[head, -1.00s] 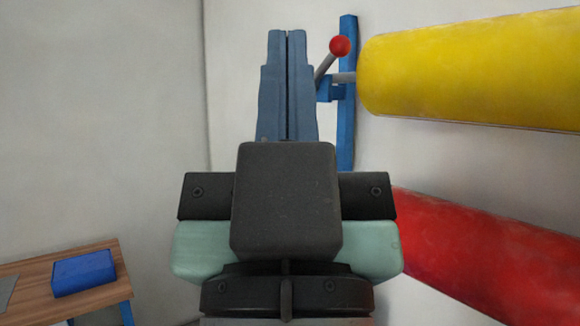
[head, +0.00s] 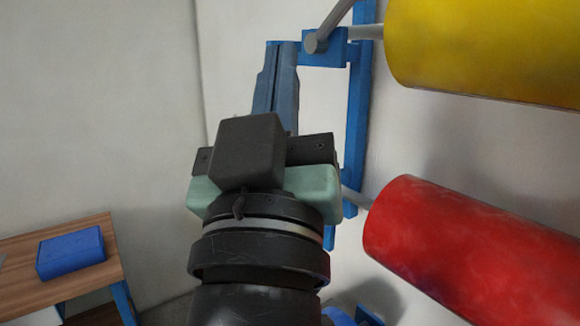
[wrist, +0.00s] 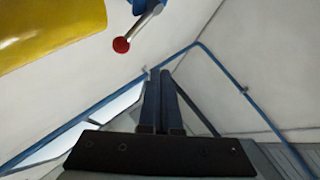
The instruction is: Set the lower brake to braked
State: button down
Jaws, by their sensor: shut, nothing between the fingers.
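My gripper (head: 284,46) is shut and empty, pointing up in the head view, left of the blue roll stand (head: 357,125). It also shows in the wrist view (wrist: 161,74). The lower roll is red (head: 465,245); its grey shaft (head: 354,199) meets the stand behind my gripper body. No lower brake lever is visible; my gripper may hide it. The upper roll is yellow (head: 485,45). Its grey brake lever (head: 334,25) rises out of the head view. In the wrist view, the lever's red knob (wrist: 121,44) hangs beside the yellow roll, apart from my fingers.
A wooden table (head: 60,270) with a blue box (head: 71,253) stands at the lower left. A grey wall (head: 90,110) lies behind it. Blue frame bars (wrist: 225,68) cross the wrist view. The space left of my gripper looks clear.

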jog(key=w+a+f+n+g+h+p, duration=0.2)
jog(key=w+a+f+n+g+p, duration=0.1)
jog(key=w+f+n+g+p, duration=0.4)
jog(key=w+a+f+n+g+h+p, duration=0.2)
jog(key=f+n, duration=0.4)
jog(key=f, duration=0.3)
jog(key=shift+a+g+h+p, duration=0.4)
jog(key=shift+a+h, duration=0.3)
jog(key=shift+w+f, duration=0.1)
jog(key=r+p+x, duration=0.1)
jog(key=p+x, duration=0.3)
jog(key=x, duration=0.6)
jog(key=s+d+p, duration=0.2)
jog(key=d, duration=0.1)
jog(key=shift+s, duration=0.4)
jog(key=shift+f, duration=0.1)
